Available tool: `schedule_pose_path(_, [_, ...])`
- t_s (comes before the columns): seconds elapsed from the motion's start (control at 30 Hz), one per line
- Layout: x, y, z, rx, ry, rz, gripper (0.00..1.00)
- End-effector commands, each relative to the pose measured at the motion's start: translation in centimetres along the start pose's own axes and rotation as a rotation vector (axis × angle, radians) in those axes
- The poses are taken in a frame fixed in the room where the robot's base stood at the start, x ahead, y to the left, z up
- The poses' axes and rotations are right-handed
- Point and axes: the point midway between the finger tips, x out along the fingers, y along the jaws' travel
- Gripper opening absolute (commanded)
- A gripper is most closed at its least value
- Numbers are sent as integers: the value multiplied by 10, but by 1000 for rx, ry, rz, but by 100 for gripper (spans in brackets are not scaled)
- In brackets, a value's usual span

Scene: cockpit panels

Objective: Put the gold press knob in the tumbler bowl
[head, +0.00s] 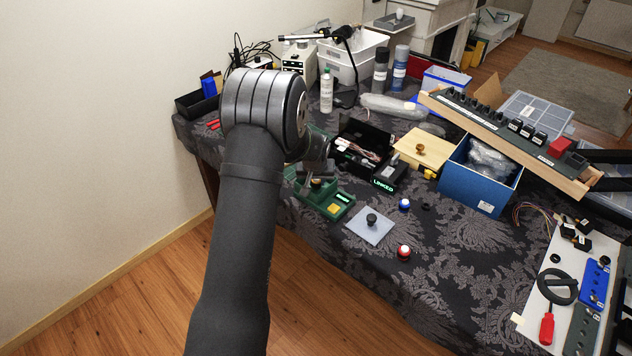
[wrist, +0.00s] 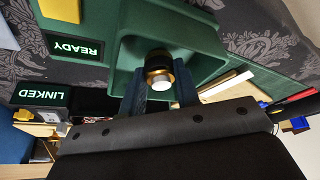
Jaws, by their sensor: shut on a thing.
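The gold press knob (wrist: 159,63), a gold and black ring with a white tip, sits between the two dark blue fingers of my gripper (wrist: 160,88) in the wrist view. The gripper is shut on it. Behind the knob in that view is the hollow of a green tray-like unit, which looks like the tumbler bowl (wrist: 205,40). I cannot tell whether the knob touches its floor. In the head view the green unit (head: 311,199) stands near the table's left front edge, partly hidden by my arm.
A READY sign (wrist: 76,48) and a yellow block (wrist: 62,9) are on the green unit. A black box with a LINKED sign (head: 384,184) stands beside it. A grey plate with a black knob (head: 371,226) and a red button (head: 403,252) lie to the right.

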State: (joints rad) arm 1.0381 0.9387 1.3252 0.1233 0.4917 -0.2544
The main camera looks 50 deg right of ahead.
Motion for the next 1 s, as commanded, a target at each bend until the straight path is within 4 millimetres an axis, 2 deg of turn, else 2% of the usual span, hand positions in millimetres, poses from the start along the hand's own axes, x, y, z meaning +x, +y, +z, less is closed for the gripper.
schedule_pose_path(0.07, [8,0,4,0,-1,0,6])
schedule_pose_path(0.43, [11,0,5,0,0,0,6])
schedule_pose_path(0.47, [11,0,4,0,1,0,35])
schedule_pose_path(0.53, [11,0,4,0,1,0,49])
schedule_pose_path(0.83, [10,0,4,0,0,0,51])
schedule_pose_path(1.0, [-2,0,3,1,1,0,51])
